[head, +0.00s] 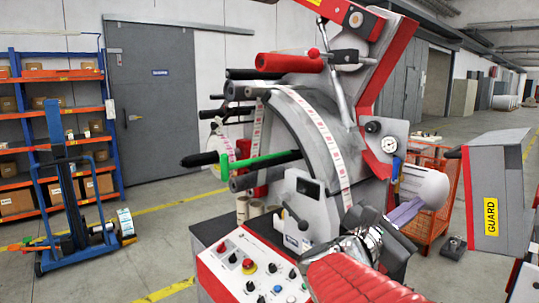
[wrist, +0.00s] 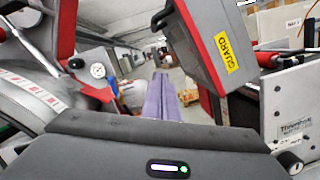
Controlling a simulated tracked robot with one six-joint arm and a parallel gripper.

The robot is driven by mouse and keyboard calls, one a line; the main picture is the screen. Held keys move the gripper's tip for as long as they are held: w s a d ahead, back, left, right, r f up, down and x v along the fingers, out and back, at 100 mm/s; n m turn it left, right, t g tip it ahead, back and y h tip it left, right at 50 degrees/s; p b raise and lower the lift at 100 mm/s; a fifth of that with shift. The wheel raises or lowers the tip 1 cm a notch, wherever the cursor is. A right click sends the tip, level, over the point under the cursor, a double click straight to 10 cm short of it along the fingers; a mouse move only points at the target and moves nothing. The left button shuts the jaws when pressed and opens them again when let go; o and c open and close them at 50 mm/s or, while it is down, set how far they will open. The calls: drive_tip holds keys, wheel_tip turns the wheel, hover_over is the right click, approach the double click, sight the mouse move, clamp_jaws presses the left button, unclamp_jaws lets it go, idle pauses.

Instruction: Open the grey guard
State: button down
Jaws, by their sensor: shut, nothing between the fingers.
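The grey guard (head: 503,165) has a yellow GUARD label and stands at the right in the head view, beside the machine. In the wrist view the guard (wrist: 207,50) hangs at the upper right, with a red edge and a dark handle-like part (wrist: 161,18) at its left. I see no contact with the guard.
The label rewinder (head: 305,130) fills the middle, with a green-handled bar (head: 260,165) and a control panel (head: 255,268). An orange wire crate (head: 436,200) stands behind my gripper. A white panel (wrist: 292,110) stands at the right in the wrist view.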

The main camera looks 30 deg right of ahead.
sight(458, 156)
drive_tip(key=shift+w+d+r+n+h, duration=0.15)
drive_tip(key=shift+r+n+h, duration=0.1)
drive_tip(key=shift+r+n, duration=0.1)
drive_tip(key=shift+w+d+r+n+h, duration=0.1)
drive_tip(key=shift+w+r+n+h, duration=0.05)
drive_tip(key=shift+r+n+h, duration=0.15)
drive_tip(key=shift+r, duration=0.1)
drive_tip(key=d+r, duration=0.6)
drive_tip(key=d, duration=0.4)
drive_tip(key=shift+s, duration=0.3)
drive_tip(key=s+r+m, duration=0.1)
drive_tip(key=r, duration=0.1)
drive_tip(key=s+r+m, duration=0.1)
drive_tip(key=s+m, duration=0.1)
drive_tip(key=shift+s+d+r+g+y, duration=0.2)
drive_tip(key=shift+r+g+y, duration=0.1)
drive_tip(key=shift+r, duration=0.1)
drive_tip(key=shift+f, duration=0.1)
